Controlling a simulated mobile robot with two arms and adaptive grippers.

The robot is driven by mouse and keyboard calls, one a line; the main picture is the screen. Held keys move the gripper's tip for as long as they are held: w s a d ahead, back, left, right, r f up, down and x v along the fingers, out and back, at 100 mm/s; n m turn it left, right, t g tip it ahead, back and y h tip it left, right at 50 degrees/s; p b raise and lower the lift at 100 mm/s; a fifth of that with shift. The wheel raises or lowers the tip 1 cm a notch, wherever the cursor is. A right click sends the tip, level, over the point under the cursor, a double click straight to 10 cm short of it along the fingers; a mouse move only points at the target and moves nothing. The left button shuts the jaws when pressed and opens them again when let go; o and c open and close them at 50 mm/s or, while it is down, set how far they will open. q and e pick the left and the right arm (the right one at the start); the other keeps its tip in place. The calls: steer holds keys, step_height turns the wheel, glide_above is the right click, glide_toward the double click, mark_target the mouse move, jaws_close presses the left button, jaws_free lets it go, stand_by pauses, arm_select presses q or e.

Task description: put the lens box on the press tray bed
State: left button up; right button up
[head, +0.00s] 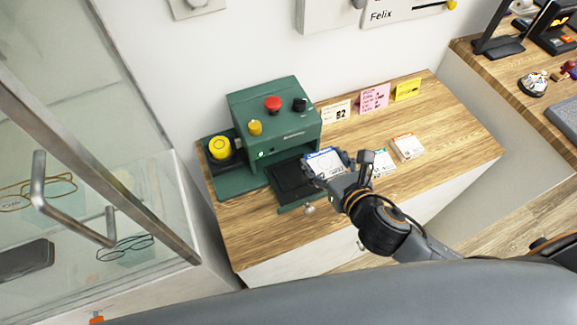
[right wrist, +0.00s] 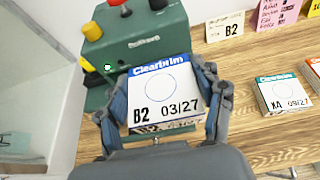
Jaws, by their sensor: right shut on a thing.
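My right gripper (head: 334,172) is shut on a white lens box (head: 322,160) with a blue "Clearbrim" band. In the right wrist view the lens box (right wrist: 160,92) reads "B2 03/27" and sits between both fingers, label up. The green press (head: 275,122) stands at the back left of the wooden counter. Its dark tray bed (head: 287,182) sticks out at the front and looks empty. The held box is at the bed's right side, partly over it in the picture; I cannot tell its height or whether they touch. My left gripper is not in view.
A "B2" card (head: 335,113), a pink card (head: 374,98) and a yellow card (head: 407,89) stand behind. A glass cabinet (head: 75,190) is at left.

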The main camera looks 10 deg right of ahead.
steer(key=w+a+f, duration=0.2)
steer(key=w+a, duration=0.1)
glide_above(291, 173)
steer(key=f, duration=0.4)
steer(key=shift+s+d+f, duration=0.15)
steer(key=shift+s+d, duration=0.15)
steer(key=shift+s, duration=0.05)
steer(key=shift+w+a+f, duration=0.2)
steer(key=shift+w+f, duration=0.1)
steer(key=shift+f, duration=0.2)
step_height(291, 173, down, 3)
steer(key=shift+a+f, duration=0.15)
steer(key=shift+f, duration=0.05)
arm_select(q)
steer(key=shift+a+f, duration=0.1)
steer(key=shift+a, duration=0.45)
